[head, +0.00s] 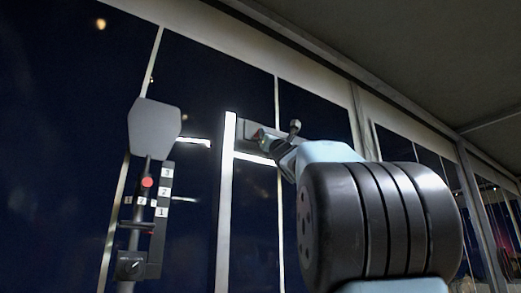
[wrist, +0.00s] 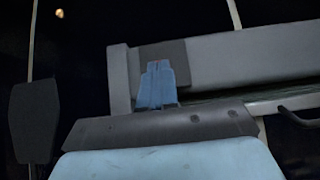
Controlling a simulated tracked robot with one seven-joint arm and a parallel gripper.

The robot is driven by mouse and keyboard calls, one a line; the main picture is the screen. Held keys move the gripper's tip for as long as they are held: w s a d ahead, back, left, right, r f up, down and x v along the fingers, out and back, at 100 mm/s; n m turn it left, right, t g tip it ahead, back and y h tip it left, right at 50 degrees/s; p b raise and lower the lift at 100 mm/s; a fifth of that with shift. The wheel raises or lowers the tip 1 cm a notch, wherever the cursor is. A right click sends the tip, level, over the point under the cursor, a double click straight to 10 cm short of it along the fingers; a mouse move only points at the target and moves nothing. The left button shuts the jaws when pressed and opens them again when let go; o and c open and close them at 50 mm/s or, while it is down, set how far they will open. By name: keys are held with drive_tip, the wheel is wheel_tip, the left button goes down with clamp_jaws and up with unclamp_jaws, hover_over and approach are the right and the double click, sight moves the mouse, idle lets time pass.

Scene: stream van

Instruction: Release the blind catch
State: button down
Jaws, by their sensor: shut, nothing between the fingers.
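My gripper (head: 264,136) is shut and empty in the head view, close to a grey box-like housing (head: 242,136) at the top of a pale post. In the wrist view my gripper's blue fingers (wrist: 157,66) lie together in front of a dark square plate (wrist: 178,54) on the long grey housing (wrist: 250,60). I cannot tell whether the fingertips touch the plate. A dark hooked handle (wrist: 294,117) sticks out at the right in the wrist view. I cannot tell for certain which part is the blind catch.
A grey paddle-shaped panel (head: 155,128) stands at the left; it also shows in the wrist view (wrist: 34,121). Below it are a red button (head: 147,182), a strip numbered 1 to 3 (head: 162,200) and a dial (head: 131,265). A pale upright post (head: 225,215) stands before dark windows.

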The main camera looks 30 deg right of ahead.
drive_tip(key=shift+f, duration=0.1)
drive_tip(key=s+r+v, duration=0.1)
drive_tip(key=v, duration=1.1)
drive_tip(key=shift+s, duration=0.65)
drive_tip(key=w+a+f+m+g+h, duration=0.15)
drive_tip(key=f+m+g, duration=0.25)
drive_tip(key=f+m, duration=0.6)
drive_tip(key=a+f+m+g+h, duration=0.2)
drive_tip(key=a+f+m+g, duration=0.15)
drive_tip(key=f+m, duration=0.6)
drive_tip(key=w+a+f+m+g+h, duration=0.15)
drive_tip(key=f+m+g, duration=0.45)
drive_tip(key=f, duration=0.7)
drive_tip(key=s+a+f+m+g+y, duration=0.1)
drive_tip(key=s+a+f+m+g, duration=0.1)
drive_tip(key=f, duration=0.7)
drive_tip(key=s+a+f+m+g+y, duration=0.1)
drive_tip(key=s+a+f+m+g, duration=0.2)
drive_tip(key=s+a+f+m, duration=0.2)
drive_tip(key=s+a+f+m+g+y, duration=0.2)
drive_tip(key=s+a+f, duration=0.4)
drive_tip(key=s+f, duration=0.3)
wheel_tip(320, 180, down, 4)
drive_tip(key=shift+f+m+g, duration=0.1)
drive_tip(key=shift+m+g, duration=0.55)
drive_tip(key=shift+m, duration=0.3)
